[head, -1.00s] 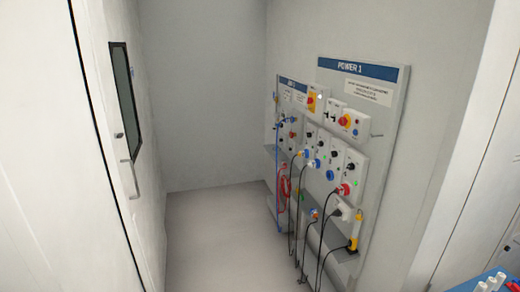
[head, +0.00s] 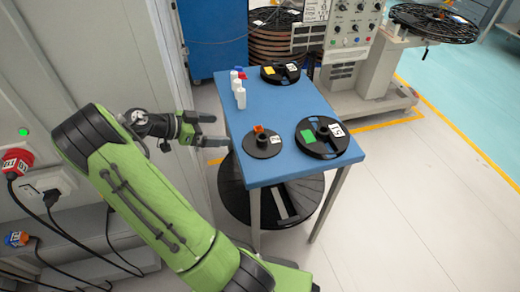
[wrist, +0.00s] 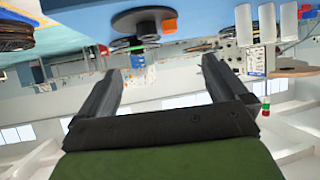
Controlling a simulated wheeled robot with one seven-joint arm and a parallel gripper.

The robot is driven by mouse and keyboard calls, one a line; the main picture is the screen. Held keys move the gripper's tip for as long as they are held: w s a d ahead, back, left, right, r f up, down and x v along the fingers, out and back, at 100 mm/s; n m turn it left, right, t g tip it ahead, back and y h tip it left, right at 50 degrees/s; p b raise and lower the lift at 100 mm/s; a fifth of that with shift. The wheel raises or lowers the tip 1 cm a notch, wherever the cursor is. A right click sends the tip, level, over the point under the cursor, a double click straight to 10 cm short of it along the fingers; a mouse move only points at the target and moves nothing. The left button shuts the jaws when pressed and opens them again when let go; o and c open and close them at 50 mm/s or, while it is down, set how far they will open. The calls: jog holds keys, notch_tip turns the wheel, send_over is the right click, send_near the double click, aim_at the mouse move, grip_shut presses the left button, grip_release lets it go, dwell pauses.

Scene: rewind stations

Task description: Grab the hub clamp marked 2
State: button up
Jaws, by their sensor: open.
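My gripper (head: 213,130) is open and empty, just left of the blue table (head: 240,115); its two fingers also show in the wrist view (wrist: 162,70). A small black disc with a raised hub (head: 262,147) sits at the table's near left, right of my gripper. A small orange piece (head: 258,129) is at its hub, and both show at the top of the wrist view, the disc (wrist: 130,20) and the orange piece (wrist: 169,26). A white label (head: 276,139) lies on the disc, its mark too small to read. I cannot tell which thing is the hub clamp marked 2.
A larger black reel (head: 325,149) with green and white labels sits at the table's right. Another reel (head: 280,76) lies at the back. White bottles (head: 240,97) stand at the left edge. A big spool (head: 235,200) is under the table. A grey machine (head: 350,85) stands behind.

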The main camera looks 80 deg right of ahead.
aim_at(256, 133)
jog(key=b+x, duration=0.3)
jog(key=x, duration=1.2)
jog(key=shift+s+a+f+b, duration=0.1)
jog(key=shift+s+a+b, duration=0.05)
jog(key=shift+b, duration=0.15)
jog(key=c, duration=1.1)
